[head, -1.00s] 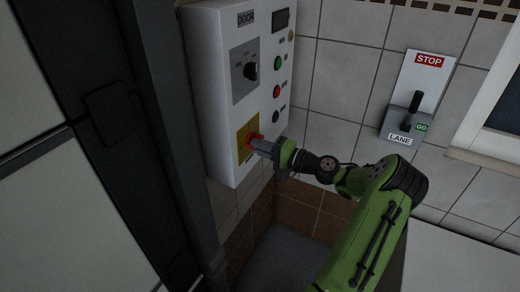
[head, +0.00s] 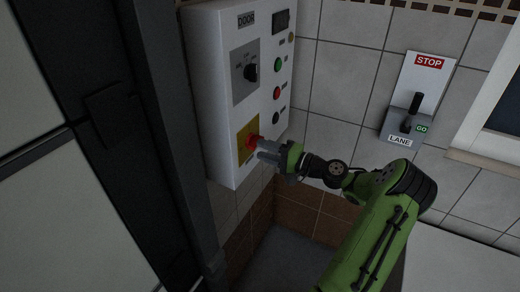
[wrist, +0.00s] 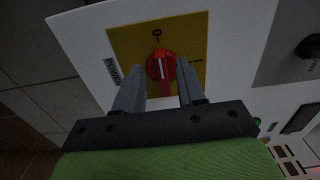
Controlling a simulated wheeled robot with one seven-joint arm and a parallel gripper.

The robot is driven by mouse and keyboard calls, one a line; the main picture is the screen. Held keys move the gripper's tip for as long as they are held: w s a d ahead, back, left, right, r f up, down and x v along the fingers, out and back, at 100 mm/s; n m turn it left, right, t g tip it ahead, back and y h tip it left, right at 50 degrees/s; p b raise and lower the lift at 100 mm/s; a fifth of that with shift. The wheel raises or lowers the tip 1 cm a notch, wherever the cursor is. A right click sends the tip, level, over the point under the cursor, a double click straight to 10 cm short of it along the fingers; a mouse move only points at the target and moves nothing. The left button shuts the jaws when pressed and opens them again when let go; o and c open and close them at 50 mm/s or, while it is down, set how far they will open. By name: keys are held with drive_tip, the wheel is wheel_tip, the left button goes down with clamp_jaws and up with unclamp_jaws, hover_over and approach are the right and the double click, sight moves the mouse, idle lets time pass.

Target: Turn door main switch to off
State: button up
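The main switch is a red rotary knob (wrist: 161,66) on a yellow plate (wrist: 120,42) on the door control box (head: 212,100). In the wrist view its grip and white line lie along the direction of the "0" mark, with the "I" mark off to the right. In the head view the red knob (head: 251,142) shows low on the box, partly covered by my gripper (head: 259,150). My gripper also shows in the wrist view (wrist: 159,80); its fingers are apart, one on each side of the knob, with gaps visible between.
A black selector (head: 251,71) sits above the switch, and green, red (head: 277,92) and black buttons line the box's right side. A lane lever (head: 411,112) is on the tiled wall at right. A dark door frame (head: 165,120) stands close at left.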

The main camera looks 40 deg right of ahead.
drive_tip(key=v, duration=1.3)
drive_tip(key=shift+s, duration=0.35)
